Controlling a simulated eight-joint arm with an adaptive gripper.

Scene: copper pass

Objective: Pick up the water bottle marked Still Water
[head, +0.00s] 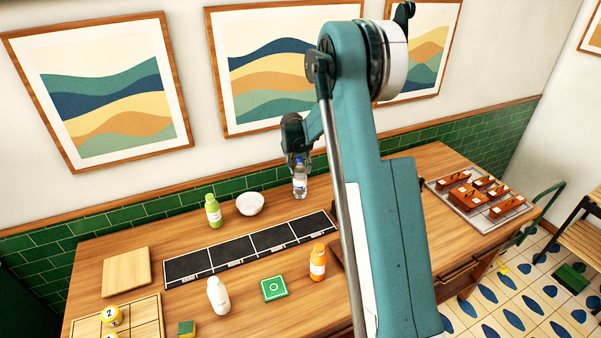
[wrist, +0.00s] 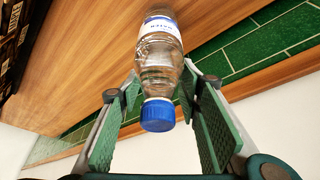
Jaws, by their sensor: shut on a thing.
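The clear water bottle with a blue cap and a white and blue label (head: 300,182) is upright at the back of the table, below my gripper (head: 298,155). In the wrist view the bottle (wrist: 160,55) lies between the two green-padded fingers of my gripper (wrist: 160,85), with its cap toward the palm. My gripper is shut on the bottle around its upper part. The label lettering is too small to read surely. I cannot tell whether the bottle's base touches the table.
A white bowl (head: 250,204) and a green bottle (head: 213,211) stand left of the bottle. A black sectioned strip (head: 245,252) lies in front. An orange bottle (head: 318,262), white bottle (head: 218,296) and green coaster (head: 274,289) are nearer. The tiled wall (head: 130,217) is close behind.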

